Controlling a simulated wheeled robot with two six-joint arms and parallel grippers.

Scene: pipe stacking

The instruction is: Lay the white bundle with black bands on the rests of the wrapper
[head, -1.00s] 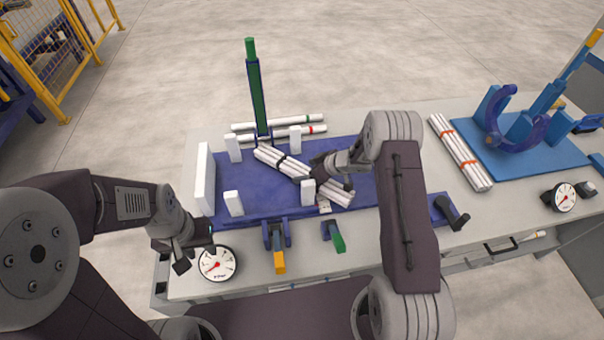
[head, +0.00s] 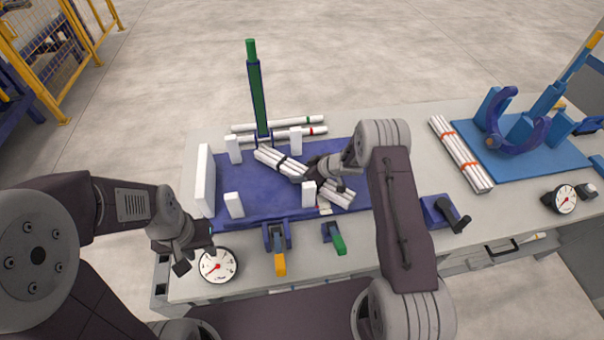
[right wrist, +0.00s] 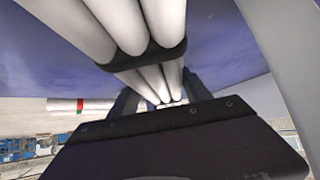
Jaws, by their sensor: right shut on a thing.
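The white bundle with black bands (head: 271,157) lies slantwise over the dark blue base with white posts. My right gripper (head: 322,168) is shut on it near its middle, and the arm hides part of it. I cannot tell whether the bundle touches the base. In the right wrist view the white pipes (right wrist: 120,22) and a black band (right wrist: 150,57) run between the fingers. The wrapper, apparently the blue device with an open ring (head: 535,135), stands at the right on a light blue plate, clear of the bundle. My left gripper (head: 196,257) is open and empty at the front left.
A white bundle with orange bands (head: 460,153) lies left of the wrapper. Loose white pipes (head: 277,124) lie behind the dark blue base (head: 250,187). A green upright post (head: 257,95) rises there. Gauges (head: 217,264) and clamp handles (head: 279,262) line the front edge.

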